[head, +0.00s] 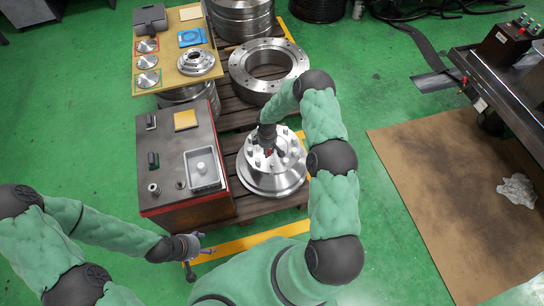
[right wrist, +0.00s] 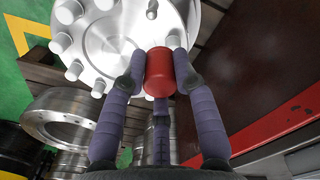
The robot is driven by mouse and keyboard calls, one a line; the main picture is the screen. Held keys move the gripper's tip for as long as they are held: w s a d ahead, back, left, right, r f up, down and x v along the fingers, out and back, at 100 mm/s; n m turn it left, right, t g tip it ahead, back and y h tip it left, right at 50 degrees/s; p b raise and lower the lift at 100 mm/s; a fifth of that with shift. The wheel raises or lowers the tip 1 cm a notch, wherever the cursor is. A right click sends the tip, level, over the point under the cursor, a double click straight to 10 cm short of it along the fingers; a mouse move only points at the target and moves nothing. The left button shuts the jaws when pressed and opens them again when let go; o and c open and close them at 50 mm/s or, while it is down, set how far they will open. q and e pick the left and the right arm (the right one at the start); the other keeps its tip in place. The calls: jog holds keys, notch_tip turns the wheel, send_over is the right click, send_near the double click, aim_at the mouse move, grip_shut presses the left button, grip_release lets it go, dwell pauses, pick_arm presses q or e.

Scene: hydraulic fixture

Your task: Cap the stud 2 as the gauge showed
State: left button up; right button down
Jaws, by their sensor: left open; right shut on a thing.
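A round steel flange (head: 262,181) with a ring of upright pale studs stands on a pallet in the middle of the head view. It also shows in the right wrist view (right wrist: 115,45), with several studs round its rim. My right gripper (head: 270,148) is over the flange, shut on a red cap (right wrist: 159,72). The cap is in front of the flange face; whether it touches a stud I cannot tell. No stud number is readable. My left gripper (head: 196,248) is open and empty, near the floor's yellow line, apart from the flange.
A dark red-edged bench (head: 172,140) left of the flange holds a metal tray (head: 203,168) and small fittings. A wooden board (head: 172,78) behind it carries round metal discs. A large steel ring (head: 240,73) lies behind the flange. Brown matting (head: 430,170) covers the floor at right.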

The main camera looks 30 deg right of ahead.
jog(key=shift+n, duration=0.6)
jog(key=f, duration=0.1)
jog(key=d+f, duration=0.1)
jog(key=f, duration=0.3)
jog(key=shift+s+d, duration=0.3)
jog(key=shift+d, duration=0.05)
jog(key=shift+f+b, duration=0.2)
jog(key=shift+b, duration=0.4)
notch_tip(320, 180, down, 3)
jog(key=shift+r+b, duration=0.15)
jog(key=shift+b, duration=1)
jog(key=shift+f, duration=0.95)
jog(key=shift+f, duration=2.1)
